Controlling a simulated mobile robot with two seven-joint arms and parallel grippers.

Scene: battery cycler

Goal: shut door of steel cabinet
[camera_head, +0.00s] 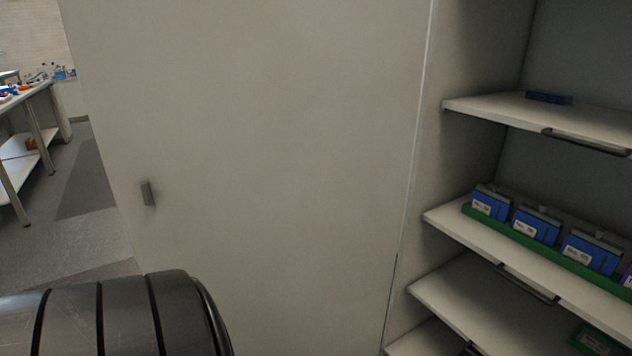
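The steel cabinet's pale grey door (260,130) stands wide open and fills the middle of the view. Its small grey handle (148,193) is near the door's left edge. The hinge side is at the right, next to the cabinet's side wall (455,80). The cabinet's open interior shows on the right. A dark, ringed arm part of mine comes in at the bottom left, in front of the door's lower part. Neither gripper shows, and I cannot tell whether the arm touches the door.
Inside the cabinet, a shelf (480,238) holds a green tray (520,245) with several blue battery units (537,224). A small blue item (548,97) lies on the upper shelf (480,107). At the far left stands a workbench (40,110), with clear grey floor (85,225) in front.

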